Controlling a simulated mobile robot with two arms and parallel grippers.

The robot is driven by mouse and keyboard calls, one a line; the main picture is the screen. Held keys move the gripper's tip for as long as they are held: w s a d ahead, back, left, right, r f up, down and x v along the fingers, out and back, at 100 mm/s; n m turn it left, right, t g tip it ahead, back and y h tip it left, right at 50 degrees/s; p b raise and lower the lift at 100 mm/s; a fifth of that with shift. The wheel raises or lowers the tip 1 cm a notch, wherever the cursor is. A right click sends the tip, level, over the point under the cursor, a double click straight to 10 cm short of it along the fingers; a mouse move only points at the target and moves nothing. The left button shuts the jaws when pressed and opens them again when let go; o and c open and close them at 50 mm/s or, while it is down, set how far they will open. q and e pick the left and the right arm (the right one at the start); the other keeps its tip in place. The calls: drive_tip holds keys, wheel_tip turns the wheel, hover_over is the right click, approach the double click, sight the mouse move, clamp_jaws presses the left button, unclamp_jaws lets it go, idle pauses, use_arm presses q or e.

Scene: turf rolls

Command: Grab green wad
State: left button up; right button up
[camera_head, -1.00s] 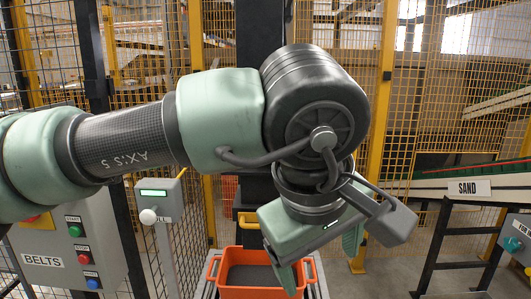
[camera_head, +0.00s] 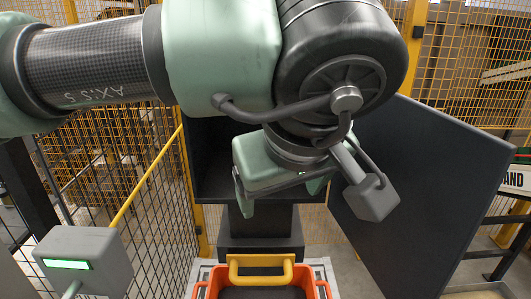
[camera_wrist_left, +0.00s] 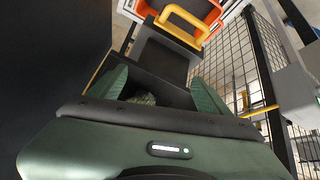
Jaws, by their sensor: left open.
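My left gripper (camera_head: 281,202) is open in front of a dark open box (camera_head: 205,165), its two green fingers pointing down and apart. In the left wrist view, the fingers of the gripper (camera_wrist_left: 161,78) stand on either side of a dark opening. A small greenish, textured lump (camera_wrist_left: 143,98), perhaps the green wad, shows low between them, partly hidden by the gripper body. I cannot tell whether a finger touches it. In the head view the arm hides much of the box's inside and no wad shows. My right gripper is in neither view.
A large dark panel, like an open door (camera_head: 425,185), stands right of the box. An orange crate (camera_head: 212,282) lies below, near a yellow handle (camera_head: 232,268). A grey post box with a green display (camera_head: 85,245) is at lower left. Yellow-framed mesh fencing surrounds the place.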

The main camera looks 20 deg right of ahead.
use_arm(q)
drive_tip(key=w+p, duration=0.1)
drive_tip(key=w, duration=0.2)
drive_tip(key=w+d+p, duration=0.1)
drive_tip(key=w, duration=0.3)
drive_tip(key=shift+d+r, duration=0.1)
drive_tip(key=shift+d, duration=0.1)
drive_tip(key=w, duration=0.1)
drive_tip(key=w+p, duration=0.1)
drive_tip(key=w, duration=0.1)
drive_tip(key=w+p, duration=0.1)
drive_tip(key=shift+w+d+f, duration=0.2)
drive_tip(key=shift+d+f, duration=0.15)
drive_tip(key=shift+d, duration=0.05)
drive_tip(key=shift+w+f, duration=0.15)
drive_tip(key=shift+f, duration=0.05)
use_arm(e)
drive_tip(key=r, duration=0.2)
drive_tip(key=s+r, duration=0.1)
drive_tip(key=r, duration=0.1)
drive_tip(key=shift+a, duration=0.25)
use_arm(q)
drive_tip(key=c, duration=1.5)
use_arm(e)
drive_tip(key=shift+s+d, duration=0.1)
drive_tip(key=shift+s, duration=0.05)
